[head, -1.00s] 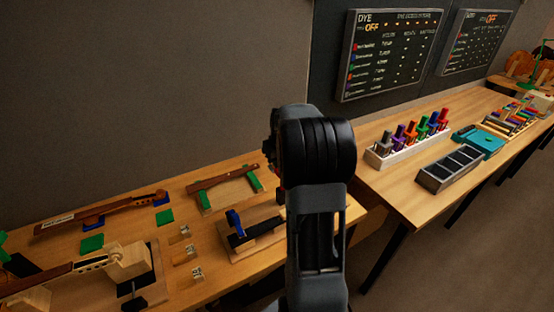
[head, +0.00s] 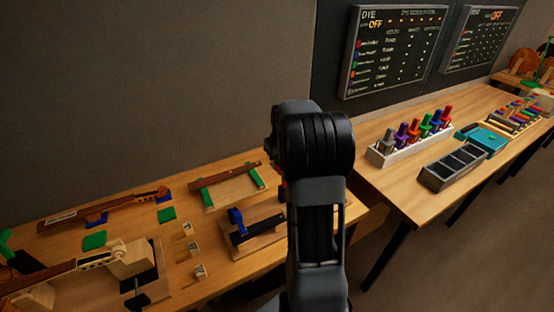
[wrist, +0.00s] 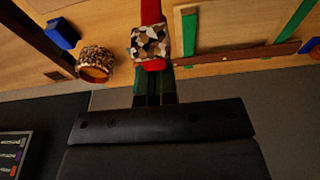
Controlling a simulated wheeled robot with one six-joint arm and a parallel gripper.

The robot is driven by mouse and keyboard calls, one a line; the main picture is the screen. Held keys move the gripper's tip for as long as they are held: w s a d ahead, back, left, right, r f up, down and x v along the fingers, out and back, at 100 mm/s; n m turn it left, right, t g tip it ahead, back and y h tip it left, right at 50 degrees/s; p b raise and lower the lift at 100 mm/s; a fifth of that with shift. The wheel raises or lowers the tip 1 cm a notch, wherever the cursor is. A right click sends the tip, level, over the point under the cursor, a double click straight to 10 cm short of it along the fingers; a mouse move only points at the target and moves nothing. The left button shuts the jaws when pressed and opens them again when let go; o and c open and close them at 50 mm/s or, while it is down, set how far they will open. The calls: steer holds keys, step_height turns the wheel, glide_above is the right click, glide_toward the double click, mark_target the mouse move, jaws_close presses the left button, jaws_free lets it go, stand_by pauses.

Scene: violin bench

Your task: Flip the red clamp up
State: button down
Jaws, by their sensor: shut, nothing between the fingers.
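The red clamp (wrist: 151,10) shows in the wrist view as a red bar at the top centre. A block with a brown, black and cream mosaic pattern (wrist: 149,42) covers part of it, and red shows again just below the block. My gripper (wrist: 155,76) is shut and empty, its dark fingers pointing at the lower red part. They look very close to it; I cannot tell whether they touch. In the head view my arm hides my gripper and most of the clamp; a sliver of red (head: 284,190) shows beside the arm. The clamp's tilt is unclear.
In the wrist view a round mosaic-patterned piece (wrist: 97,63) and a blue block (wrist: 62,33) lie left of the fingers. Green supports (wrist: 188,33) with a brown bar (wrist: 235,55) lie right. In the head view a blue clamp (head: 236,220) stands left of my arm.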

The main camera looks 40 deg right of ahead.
steer(key=shift+s+r, duration=0.15)
steer(key=shift+r, duration=0.2)
steer(key=r+p, duration=0.2)
steer(key=w+r+p, duration=0.1)
steer(key=r, duration=0.1)
steer(key=shift+d+p, duration=0.1)
steer(key=shift+p, duration=0.3)
step_height(320, 180, up, 9)
steer(key=s+b, duration=0.1)
steer(key=b, duration=0.1)
